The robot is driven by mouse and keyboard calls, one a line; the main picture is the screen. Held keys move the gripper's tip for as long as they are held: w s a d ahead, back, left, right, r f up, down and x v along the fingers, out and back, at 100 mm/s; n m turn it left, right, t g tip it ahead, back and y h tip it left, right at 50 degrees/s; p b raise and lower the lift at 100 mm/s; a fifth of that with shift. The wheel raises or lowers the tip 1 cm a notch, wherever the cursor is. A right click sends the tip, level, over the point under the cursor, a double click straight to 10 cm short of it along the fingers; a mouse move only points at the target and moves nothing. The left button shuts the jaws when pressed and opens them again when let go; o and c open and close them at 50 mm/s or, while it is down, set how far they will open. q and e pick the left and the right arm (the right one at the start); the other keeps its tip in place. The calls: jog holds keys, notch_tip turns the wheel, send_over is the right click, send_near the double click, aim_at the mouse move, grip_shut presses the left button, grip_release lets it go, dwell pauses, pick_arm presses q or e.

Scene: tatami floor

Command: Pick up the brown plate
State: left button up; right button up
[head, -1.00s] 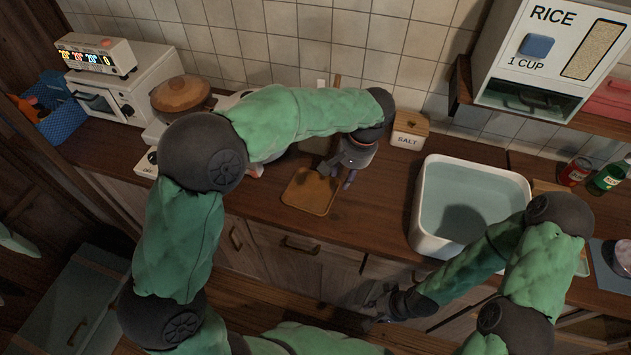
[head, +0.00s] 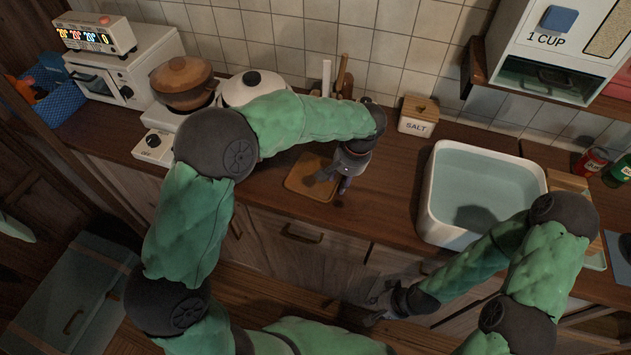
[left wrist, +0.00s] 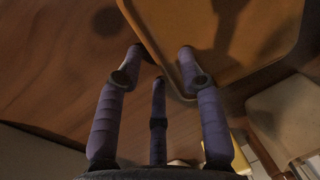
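The brown plate (head: 304,184) is a flat, square, tan-brown piece with a low rim, lying on the wooden counter. My left gripper (head: 335,184) is at its right edge and covers part of that side. In the left wrist view the plate (left wrist: 240,35) fills the upper right. There the left gripper (left wrist: 161,58) has its fingers spread and nothing between them but the plate's edge region; one fingertip is outside the rim and one overlaps the rim. Contact cannot be told. My right gripper (head: 374,308) hangs low in front of the cabinets, away from the plate, its fingers apparently spread and empty.
A white basin (head: 440,215) of water stands to the right on the counter. A salt box (head: 418,117) is behind it near the wall. A white pot (head: 253,87) and a brown pot (head: 183,84) sit on the stove behind my left arm. Counter around the plate's front is clear.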

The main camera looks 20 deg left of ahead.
pick_arm(q)
grip_shut()
dwell(0.4)
